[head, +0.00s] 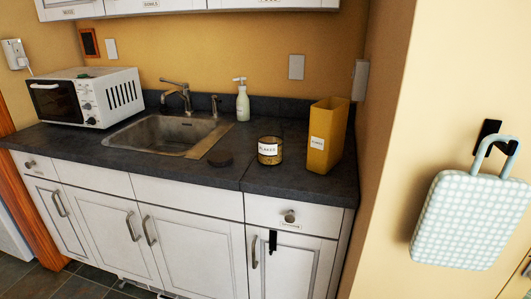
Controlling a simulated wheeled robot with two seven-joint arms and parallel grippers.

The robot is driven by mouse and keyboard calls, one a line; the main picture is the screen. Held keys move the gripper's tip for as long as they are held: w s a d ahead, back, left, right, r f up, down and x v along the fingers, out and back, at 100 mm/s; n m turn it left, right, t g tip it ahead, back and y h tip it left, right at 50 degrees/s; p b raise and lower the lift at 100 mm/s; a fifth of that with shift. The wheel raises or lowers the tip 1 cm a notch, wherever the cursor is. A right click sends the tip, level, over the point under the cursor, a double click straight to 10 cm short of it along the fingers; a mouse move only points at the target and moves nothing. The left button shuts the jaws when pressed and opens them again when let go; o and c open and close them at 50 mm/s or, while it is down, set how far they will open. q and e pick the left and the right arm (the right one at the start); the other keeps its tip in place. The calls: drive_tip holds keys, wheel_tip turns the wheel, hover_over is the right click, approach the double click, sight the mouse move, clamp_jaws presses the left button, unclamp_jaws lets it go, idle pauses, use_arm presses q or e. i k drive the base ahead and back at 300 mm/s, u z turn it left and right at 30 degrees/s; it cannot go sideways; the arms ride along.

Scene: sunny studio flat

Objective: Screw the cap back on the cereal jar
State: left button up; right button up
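The cereal jar (270,158) is a short, round, amber jar with a white label that seems to read "FLAKES". It stands upright on the dark counter, right of the sink, and its top looks uncapped. A flat, dark round disc (220,159), which looks like the cap, lies on the counter to the left of the jar, apart from it. It blends with the dark worktop. Neither of my grippers is in view.
A tall yellow container (326,138) stands close to the right of the jar. Behind are a soap bottle (242,102), the sink (165,134) and its tap (178,96). A white microwave (112,98) stands at left. The counter (232,178) is clear in front of the disc.

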sight(270, 132)
drive_tip(key=u, duration=0.5)
drive_tip(key=i, duration=1.6)
drive_tip(key=z, duration=1)
